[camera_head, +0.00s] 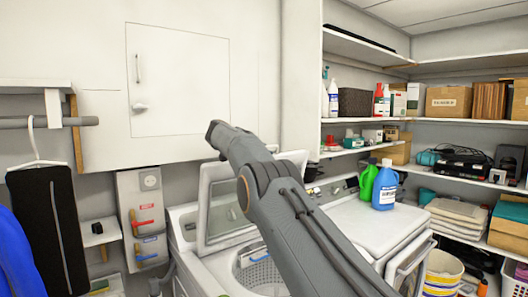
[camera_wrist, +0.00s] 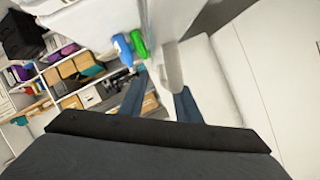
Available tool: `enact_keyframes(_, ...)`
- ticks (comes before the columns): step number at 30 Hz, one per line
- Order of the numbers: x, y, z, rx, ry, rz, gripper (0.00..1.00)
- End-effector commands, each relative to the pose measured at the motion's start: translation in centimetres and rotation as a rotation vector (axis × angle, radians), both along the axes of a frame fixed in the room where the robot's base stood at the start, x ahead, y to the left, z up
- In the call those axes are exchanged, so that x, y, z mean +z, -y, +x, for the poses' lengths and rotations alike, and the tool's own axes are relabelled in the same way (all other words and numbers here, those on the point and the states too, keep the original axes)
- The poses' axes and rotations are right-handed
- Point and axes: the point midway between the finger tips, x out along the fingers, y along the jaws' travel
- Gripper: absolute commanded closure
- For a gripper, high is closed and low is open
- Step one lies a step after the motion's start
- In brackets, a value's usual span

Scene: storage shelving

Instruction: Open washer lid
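The white washer (camera_head: 187,222) stands at the lower middle of the head view. Its framed lid (camera_head: 205,211) is raised and stands up at the back, and part of the tub (camera_head: 262,277) shows below it. My arm crosses in front of the lid and hides part of it and of the washer. The gripper cannot be made out in the head view. In the wrist view, the two fingers of my gripper (camera_wrist: 160,100) are spread apart. A pale edge reaches near the gap between them; I cannot tell whether it is the lid or whether they touch it.
A second white machine (camera_head: 377,222) stands to the right, with a green bottle (camera_head: 368,181) and a blue bottle (camera_head: 385,187) on top. Loaded shelves (camera_head: 470,122) fill the right side. A closed wall cabinet (camera_head: 185,80) hangs above the washer. Clothes hang at left.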

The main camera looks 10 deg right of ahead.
Motion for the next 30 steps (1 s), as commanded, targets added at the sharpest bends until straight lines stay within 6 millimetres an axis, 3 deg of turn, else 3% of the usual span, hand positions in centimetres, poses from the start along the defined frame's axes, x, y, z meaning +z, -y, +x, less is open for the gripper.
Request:
enact_keyframes(18, 1.9, -5.2, -3.9, 0.001, -0.001, 0.0, 0.7)
enact_keyframes(30, 2.2, -5.6, -4.3, 0.001, -0.001, -0.001, 0.7)
